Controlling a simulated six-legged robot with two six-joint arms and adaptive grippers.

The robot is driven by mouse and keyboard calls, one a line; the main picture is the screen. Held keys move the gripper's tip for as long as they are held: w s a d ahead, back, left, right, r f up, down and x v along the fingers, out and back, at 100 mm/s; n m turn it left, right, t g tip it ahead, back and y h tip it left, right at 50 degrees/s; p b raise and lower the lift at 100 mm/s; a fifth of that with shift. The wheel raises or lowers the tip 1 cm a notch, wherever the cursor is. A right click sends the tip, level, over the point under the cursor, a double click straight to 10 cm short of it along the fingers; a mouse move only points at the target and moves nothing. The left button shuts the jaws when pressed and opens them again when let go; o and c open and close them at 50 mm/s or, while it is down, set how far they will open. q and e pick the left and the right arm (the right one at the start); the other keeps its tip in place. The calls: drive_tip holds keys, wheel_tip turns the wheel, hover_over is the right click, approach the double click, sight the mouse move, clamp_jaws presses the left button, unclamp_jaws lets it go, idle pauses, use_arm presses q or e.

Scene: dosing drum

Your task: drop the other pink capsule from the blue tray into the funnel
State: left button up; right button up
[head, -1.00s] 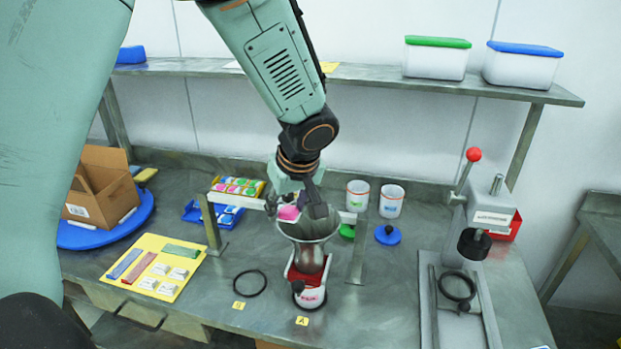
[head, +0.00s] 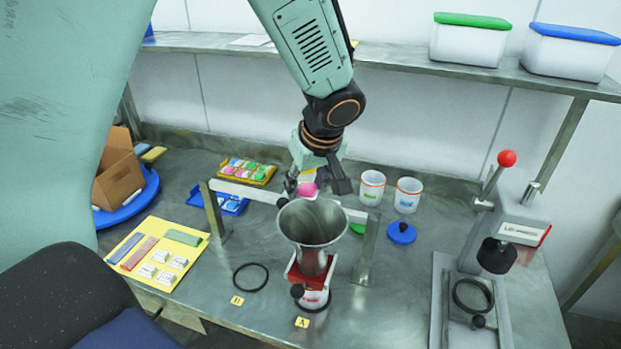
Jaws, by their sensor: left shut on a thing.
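My left gripper (head: 318,187) is shut on a pink capsule (head: 307,190). It holds the capsule just above and behind the back rim of the metal funnel (head: 312,225). The funnel stands upright over a red and white holder (head: 312,277) by the label A. The blue tray (head: 238,208) sits behind the left post of the metal frame, with white and blue pieces in it; I see no pink one there. My right gripper is not in view.
A metal crossbar (head: 240,191) runs behind the funnel between two posts. A yellow tray (head: 262,178) of capsules, two white cups (head: 407,194), a blue lid (head: 401,232) and a press (head: 505,225) stand around. A black ring (head: 250,277) lies front left.

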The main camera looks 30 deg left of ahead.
use_arm(q)
drive_tip(key=shift+s+f+b, duration=0.35)
drive_tip(key=shift+f+b, duration=0.15)
drive_tip(key=shift+f, duration=0.25)
wheel_tip(320, 180, down, 4)
drive_tip(key=b, duration=0.2)
drive_tip(key=shift+d+b, duration=0.1)
drive_tip(key=shift+b, duration=0.2)
drive_tip(key=o, duration=0.7)
drive_tip(key=shift+s+d+r, duration=0.15)
drive_tip(key=shift+d+r, duration=0.05)
drive_tip(key=shift+o, duration=1.2)
drive_tip(key=shift+f, duration=0.1)
drive_tip(key=shift+w+a+f, duration=0.15)
drive_tip(key=shift+w+a, duration=0.05)
drive_tip(key=shift+w, duration=0.1)
approach(309, 199)
drive_tip(key=shift+a+f, duration=0.1)
drive_tip(key=shift+f, duration=0.3)
